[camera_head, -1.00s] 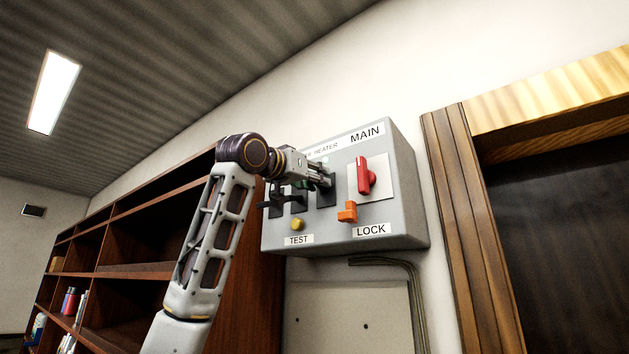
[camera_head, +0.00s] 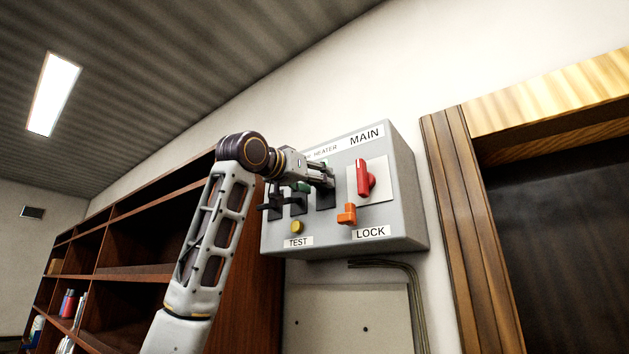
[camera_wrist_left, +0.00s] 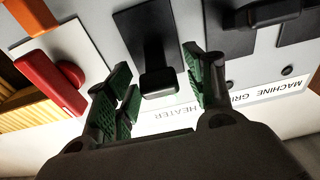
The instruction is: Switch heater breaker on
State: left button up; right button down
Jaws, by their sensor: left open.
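The heater breaker is a black lever (camera_wrist_left: 158,80) on a black plate, seen close up in the left wrist view beside the HEATER label (camera_wrist_left: 175,117). My left gripper (camera_wrist_left: 158,90) is open, with one green-padded finger on each side of the lever. No clear contact shows. In the head view my left gripper (camera_head: 318,178) is at the front of the grey breaker box (camera_head: 390,225) and hides most of the heater lever; part of its black plate (camera_head: 325,200) shows. Whether the lever is up or down is hard to tell. My right gripper is not in view.
A red MAIN rotary switch (camera_head: 363,178) and an orange LOCK piece (camera_head: 347,213) are right of the heater breaker. A yellow TEST button (camera_head: 297,227) is below. Other black breakers (camera_head: 272,203) are to the left. A wooden shelf (camera_head: 145,250) stands left of the box.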

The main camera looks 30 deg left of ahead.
pick_arm(q)
jog(key=s+f, duration=0.1)
jog(key=s, duration=1.1)
jog(key=shift+a+f, duration=0.15)
jog(key=shift+a, duration=0.3)
jog(key=shift+w, duration=0.1)
dwell(0.3)
